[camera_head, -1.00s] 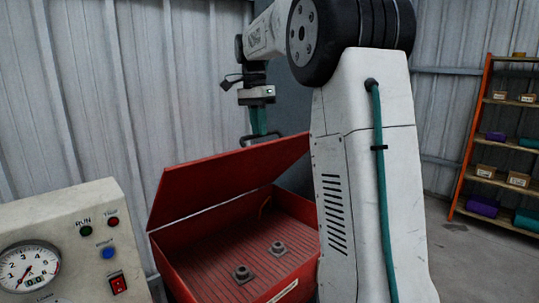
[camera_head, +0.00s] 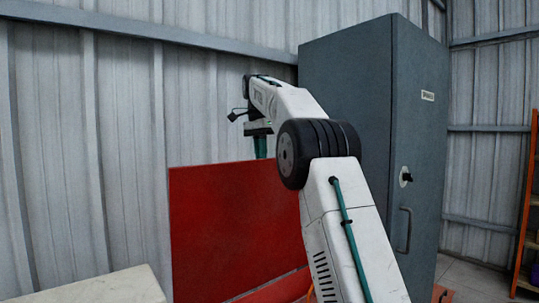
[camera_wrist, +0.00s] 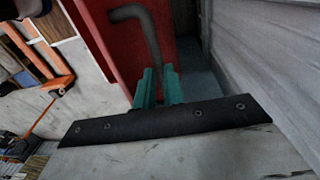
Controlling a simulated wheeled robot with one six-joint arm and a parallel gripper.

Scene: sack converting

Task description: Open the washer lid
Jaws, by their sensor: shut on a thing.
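The red washer lid (camera_head: 230,225) stands raised, close to upright, and fills the middle of the head view. A strip of the red washer body (camera_head: 290,288) shows below it. My gripper (camera_head: 260,147) is at the lid's top edge, its teal fingers partly behind it. In the wrist view my gripper (camera_wrist: 160,84) has its fingers closed around one leg of the bent black lid handle (camera_wrist: 128,13), beside the red lid face (camera_wrist: 100,40). The handle is hidden in the head view, and the washer's inside is mostly out of sight.
A tall grey cabinet (camera_head: 345,75) stands right behind my arm. A corrugated wall (camera_head: 120,130) runs close behind the lid. A pale console top (camera_head: 100,288) is at the lower left, and an orange shelf rack (camera_head: 527,215) at the right edge.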

